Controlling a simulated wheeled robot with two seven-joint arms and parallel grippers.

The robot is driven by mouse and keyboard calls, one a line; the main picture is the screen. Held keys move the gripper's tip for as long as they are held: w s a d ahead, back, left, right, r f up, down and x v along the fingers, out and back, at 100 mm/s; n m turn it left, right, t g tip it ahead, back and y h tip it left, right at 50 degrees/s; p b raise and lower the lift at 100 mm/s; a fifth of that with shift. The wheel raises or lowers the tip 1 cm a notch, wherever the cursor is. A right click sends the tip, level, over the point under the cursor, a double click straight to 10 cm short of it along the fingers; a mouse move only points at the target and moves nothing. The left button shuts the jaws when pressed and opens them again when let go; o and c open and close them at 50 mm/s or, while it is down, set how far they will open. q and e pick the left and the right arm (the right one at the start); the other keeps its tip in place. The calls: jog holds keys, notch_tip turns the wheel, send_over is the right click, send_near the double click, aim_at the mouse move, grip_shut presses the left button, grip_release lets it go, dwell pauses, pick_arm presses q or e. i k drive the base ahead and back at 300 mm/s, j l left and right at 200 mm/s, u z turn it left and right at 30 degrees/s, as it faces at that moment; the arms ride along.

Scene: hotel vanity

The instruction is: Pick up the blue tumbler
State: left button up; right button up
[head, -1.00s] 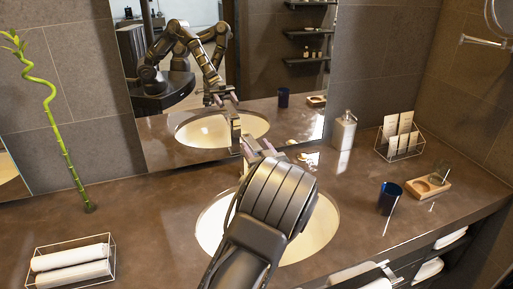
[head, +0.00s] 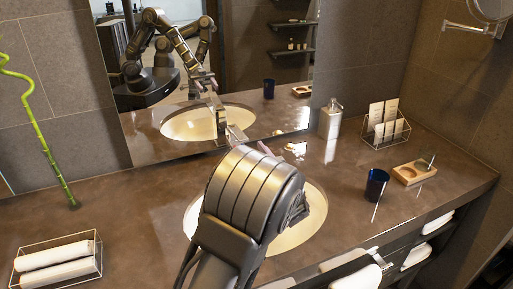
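The blue tumbler (head: 376,185), dark blue and upright, stands on the brown counter right of the sink, near the front edge. Its reflection shows in the mirror. My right gripper (head: 251,141) is over the back of the sink, close to the faucet, left of the tumbler and well apart from it. Its two pale fingertips look spread with nothing between them; my wrist hides the rest of the gripper. My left gripper is not directly in view.
A wooden tray (head: 413,173) sits just right of the tumbler. A wire card rack (head: 386,135) and soap dispenser (head: 330,119) stand behind. The faucet (head: 219,122) rises behind the sink (head: 312,222). Rolled towels in a basket (head: 57,262) and a green stalk (head: 56,172) are left.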

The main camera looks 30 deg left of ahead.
aim_at(377, 178)
jog(key=k+l, duration=0.15)
jog(key=l, duration=0.15)
jog(key=k+l, duration=0.15)
jog(key=l, duration=0.15)
jog(key=k+l, duration=0.15)
jog(key=l, duration=0.15)
jog(key=k+l, duration=0.1)
jog(key=l, duration=0.25)
